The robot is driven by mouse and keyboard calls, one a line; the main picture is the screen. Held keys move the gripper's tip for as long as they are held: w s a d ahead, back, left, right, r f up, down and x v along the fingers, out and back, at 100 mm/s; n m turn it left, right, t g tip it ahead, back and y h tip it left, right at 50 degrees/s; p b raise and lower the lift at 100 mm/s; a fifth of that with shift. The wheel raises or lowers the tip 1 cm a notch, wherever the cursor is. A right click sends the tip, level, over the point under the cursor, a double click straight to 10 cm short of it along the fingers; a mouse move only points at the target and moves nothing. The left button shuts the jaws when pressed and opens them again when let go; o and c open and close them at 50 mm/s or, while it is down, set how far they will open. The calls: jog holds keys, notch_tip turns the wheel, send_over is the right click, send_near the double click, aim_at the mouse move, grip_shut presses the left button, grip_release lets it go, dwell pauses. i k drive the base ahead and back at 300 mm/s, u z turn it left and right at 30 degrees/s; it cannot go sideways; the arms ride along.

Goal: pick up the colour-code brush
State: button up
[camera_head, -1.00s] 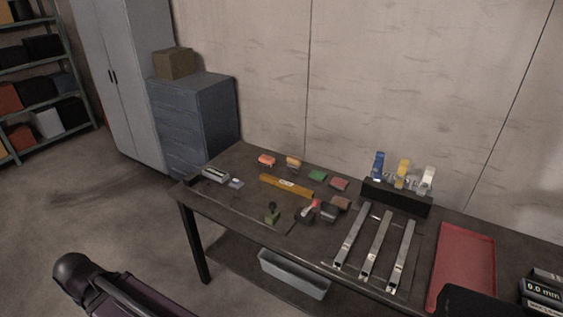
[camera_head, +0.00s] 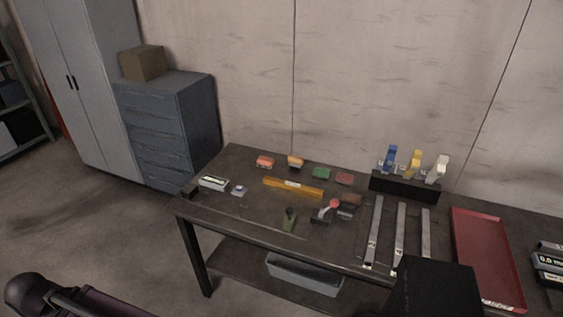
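I cannot tell which item is the colour-code brush. On the dark table, a black rack (camera_head: 404,189) holds a blue-handled tool (camera_head: 388,160), a yellow-handled tool (camera_head: 413,163) and a white-handled tool (camera_head: 437,169), all upright. Small blocks lie along the back: an orange one (camera_head: 265,161), a tan one (camera_head: 295,162), a green one (camera_head: 321,173) and a red one (camera_head: 344,179). My gripper does not show.
A yellow bar (camera_head: 293,187) lies mid-table, beside a dark item with a red knob (camera_head: 323,213). Three metal strips (camera_head: 399,238) and a red tray (camera_head: 487,258) are at the right. A grey bin (camera_head: 305,273) sits below. Open floor is at the left.

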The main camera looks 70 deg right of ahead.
aim_at(296, 162)
jog(key=i, duration=0.45)
jog(key=u, duration=0.05)
jog(key=k, duration=0.1)
jog(key=z, duration=2.8)
jog(key=i, duration=0.95)
